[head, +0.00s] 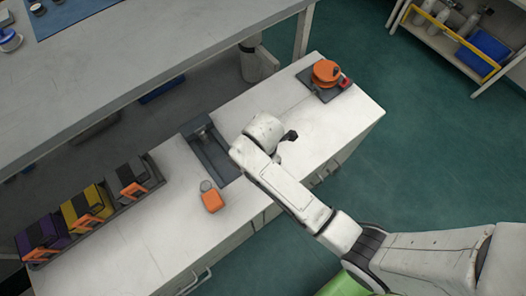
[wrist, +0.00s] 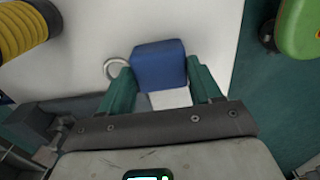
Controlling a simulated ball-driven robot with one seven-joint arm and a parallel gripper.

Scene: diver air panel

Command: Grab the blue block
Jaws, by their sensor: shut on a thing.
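The blue block (wrist: 158,65) shows in the wrist view between the two teal fingers of my gripper (wrist: 160,82). The fingers are shut on its sides, and its far end sticks out beyond them. A white surface lies behind it. I cannot tell whether the block still touches that surface. In the head view my arm reaches over the white counter (head: 150,222), and the block and fingers are hidden by it.
A grey ring (wrist: 116,68) lies just left of the block. On the counter are an orange piece (head: 212,200), a recessed grey tray (head: 218,160), a rack of dark, yellow and purple boxes (head: 86,207), and an orange round device (head: 326,72) at the far end.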

